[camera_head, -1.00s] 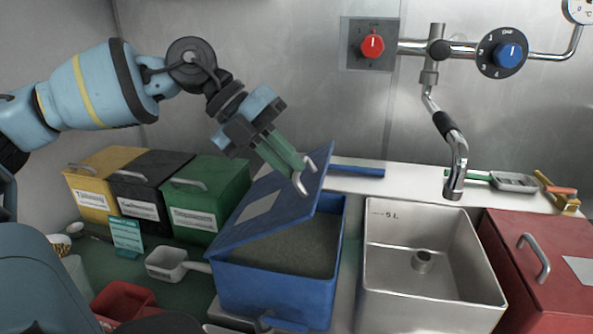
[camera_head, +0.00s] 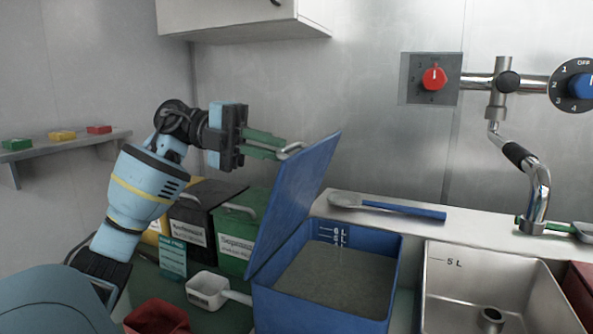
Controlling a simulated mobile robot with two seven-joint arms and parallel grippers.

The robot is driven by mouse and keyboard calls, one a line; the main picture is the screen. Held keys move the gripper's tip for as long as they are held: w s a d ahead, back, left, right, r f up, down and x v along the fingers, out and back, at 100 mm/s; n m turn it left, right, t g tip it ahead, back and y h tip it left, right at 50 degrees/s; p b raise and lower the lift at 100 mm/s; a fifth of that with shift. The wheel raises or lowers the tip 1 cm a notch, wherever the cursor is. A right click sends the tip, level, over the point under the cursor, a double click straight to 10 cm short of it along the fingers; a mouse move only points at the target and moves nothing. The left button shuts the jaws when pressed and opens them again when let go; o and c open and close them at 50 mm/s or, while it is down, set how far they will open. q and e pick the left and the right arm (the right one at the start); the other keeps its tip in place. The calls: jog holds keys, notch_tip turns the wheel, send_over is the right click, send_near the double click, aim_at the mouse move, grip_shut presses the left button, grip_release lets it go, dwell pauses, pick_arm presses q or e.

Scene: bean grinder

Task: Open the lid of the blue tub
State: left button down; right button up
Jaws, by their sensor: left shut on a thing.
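The blue tub (camera_head: 322,306) stands at the lower middle of the head view, with grey granular stuff inside. Its blue lid (camera_head: 296,203) is tilted up steeply at the tub's left side, so the inside shows. My left gripper (camera_head: 288,150) is at the upper part of the lid, its green fingers shut on the lid's handle (camera_head: 291,150). Most of the lid's outer face is turned away from view. My right gripper is not in view.
Black (camera_head: 193,228) and green (camera_head: 233,240) bins stand left of the tub. A white scoop (camera_head: 207,290) lies in front of them. A steel basin (camera_head: 465,293) stands close on the right. A blue-handled spoon (camera_head: 385,207) lies on the ledge behind.

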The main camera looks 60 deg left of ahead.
pick_arm(q)
jog(key=shift+s+a+f+t+h+b, duration=0.1)
jog(key=shift+s+a+t+h+b, duration=0.25)
jog(key=shift+a, duration=0.4)
jog(key=shift+s+a+f+t+h+b, duration=0.15)
jog(key=shift+s+a+h+b, duration=0.3)
jog(key=shift+a, duration=0.3)
jog(key=shift+s+r, duration=0.1)
jog(key=c, duration=1.5)
grip_release()
